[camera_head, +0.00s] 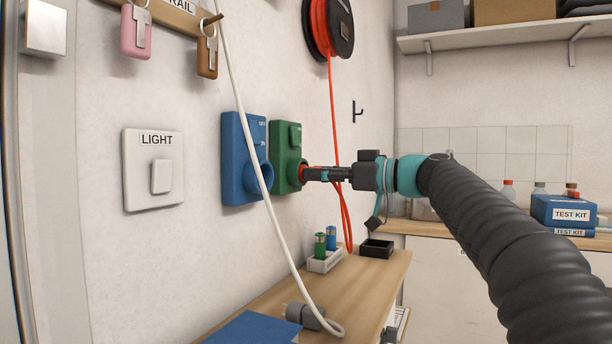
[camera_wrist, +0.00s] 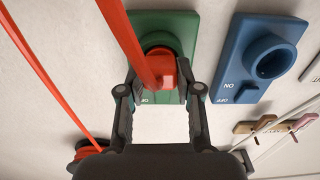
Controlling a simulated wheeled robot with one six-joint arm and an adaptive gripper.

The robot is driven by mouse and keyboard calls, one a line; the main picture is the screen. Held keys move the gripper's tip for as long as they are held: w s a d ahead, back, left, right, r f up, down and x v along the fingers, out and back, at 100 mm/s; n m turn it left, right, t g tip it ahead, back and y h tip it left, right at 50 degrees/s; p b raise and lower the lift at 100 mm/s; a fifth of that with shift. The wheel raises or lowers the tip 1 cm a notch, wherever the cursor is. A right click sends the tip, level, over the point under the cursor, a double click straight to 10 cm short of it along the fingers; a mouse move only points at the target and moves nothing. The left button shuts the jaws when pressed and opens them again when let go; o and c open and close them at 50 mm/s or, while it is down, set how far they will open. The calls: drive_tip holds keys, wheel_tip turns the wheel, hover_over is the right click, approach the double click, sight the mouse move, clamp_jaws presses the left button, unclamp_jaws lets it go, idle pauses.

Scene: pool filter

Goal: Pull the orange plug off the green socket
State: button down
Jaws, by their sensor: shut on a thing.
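The green socket (camera_head: 286,148) is a wall box with a round mouth and a switch above it. It also shows in the wrist view (camera_wrist: 192,28), at the top middle. The orange plug (camera_wrist: 167,72) sits at the socket's mouth, with its thick orange cord rising toward the camera. In the head view only a small red-orange part of the plug (camera_head: 303,173) shows between socket and fingers. My gripper (camera_head: 312,174) points at the wall and is shut on the plug; its fingers flank the plug in the wrist view (camera_wrist: 160,92). How deep the plug sits is hidden.
A blue socket (camera_head: 233,160) is mounted beside the green one, with a white cable (camera_head: 245,125) hanging in front. The orange cord (camera_head: 334,110) hangs from a wall reel (camera_head: 340,25). Below are a wooden bench (camera_head: 360,285), a battery holder (camera_head: 325,262) and a black tray (camera_head: 376,249).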

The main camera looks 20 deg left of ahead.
drive_tip(key=shift+d, duration=0.35)
drive_tip(key=shift+d, duration=0.15)
drive_tip(key=d+b, duration=0.2)
drive_tip(key=d, duration=0.2)
drive_tip(key=shift+s+d, duration=0.15)
idle(0.5)
drive_tip(key=d+r, duration=0.3)
drive_tip(key=d, duration=0.3)
drive_tip(key=shift+s+p, duration=0.25)
drive_tip(key=shift+p, duration=0.1)
